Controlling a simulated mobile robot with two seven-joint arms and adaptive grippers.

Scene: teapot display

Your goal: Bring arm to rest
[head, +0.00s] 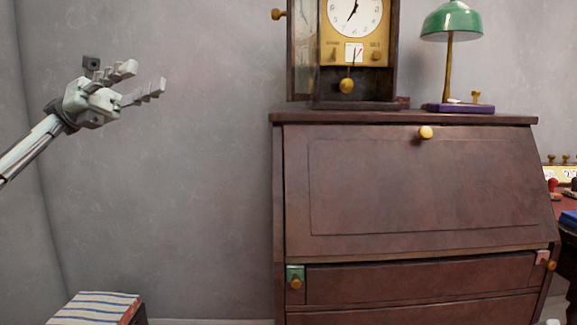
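My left gripper (142,83) is raised in the air at the upper left, in front of the bare grey wall. Its fingers point right and stand apart with nothing between them. My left arm (32,146) comes in from the left edge. My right arm and gripper do not show.
A dark wooden bureau (420,180) with a closed slanted front stands right of centre. A clock (347,60) and a green-shaded lamp (452,20) stand on top. A striped cushion-like thing (98,308) is low at the left. The space between gripper and bureau is clear.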

